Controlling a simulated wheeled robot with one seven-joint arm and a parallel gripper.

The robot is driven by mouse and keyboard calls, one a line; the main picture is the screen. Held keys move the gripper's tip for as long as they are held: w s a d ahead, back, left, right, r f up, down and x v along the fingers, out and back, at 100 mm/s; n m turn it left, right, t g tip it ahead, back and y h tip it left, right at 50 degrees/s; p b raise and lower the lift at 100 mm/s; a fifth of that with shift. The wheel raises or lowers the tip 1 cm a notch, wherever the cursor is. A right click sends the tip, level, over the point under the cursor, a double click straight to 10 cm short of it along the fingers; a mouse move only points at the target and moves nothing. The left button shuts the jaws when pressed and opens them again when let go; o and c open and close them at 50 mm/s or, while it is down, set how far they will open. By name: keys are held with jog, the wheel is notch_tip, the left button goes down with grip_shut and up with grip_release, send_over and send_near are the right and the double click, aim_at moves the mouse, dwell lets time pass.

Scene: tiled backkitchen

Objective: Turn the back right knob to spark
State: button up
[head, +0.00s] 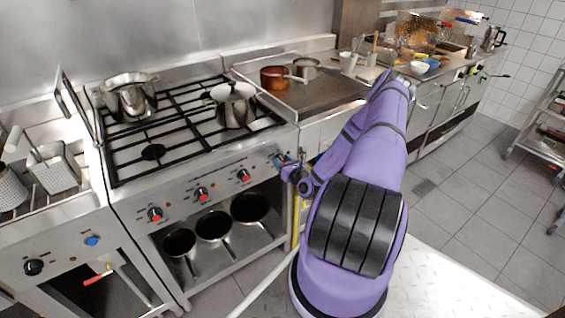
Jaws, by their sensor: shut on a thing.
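The stove's front panel (180,208) carries a row of knobs with red faces. Three show clearly: the left knob (155,214), the middle knob (202,194) and the third knob (243,176). My purple arm reaches in from the right to the right end of this row. My gripper (283,161) is at the panel there, shut on the rightmost knob, which its fingers and wrist mostly hide. The turn of that knob and its markings cannot be read. No flame or spark shows on the burners.
Several pans lie on the shelf under the panel. A counter with a copper pot (274,78) adjoins at right. The tiled floor (450,205) at right is clear.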

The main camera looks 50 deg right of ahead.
jog(key=n, duration=0.3)
jog(key=shift+a+n, duration=0.1)
jog(key=shift+n, duration=2)
jog(key=o, duration=0.9)
jog(key=v, duration=1)
jog(key=shift+s+a, duration=0.2)
jog(key=shift+s, duration=0.15)
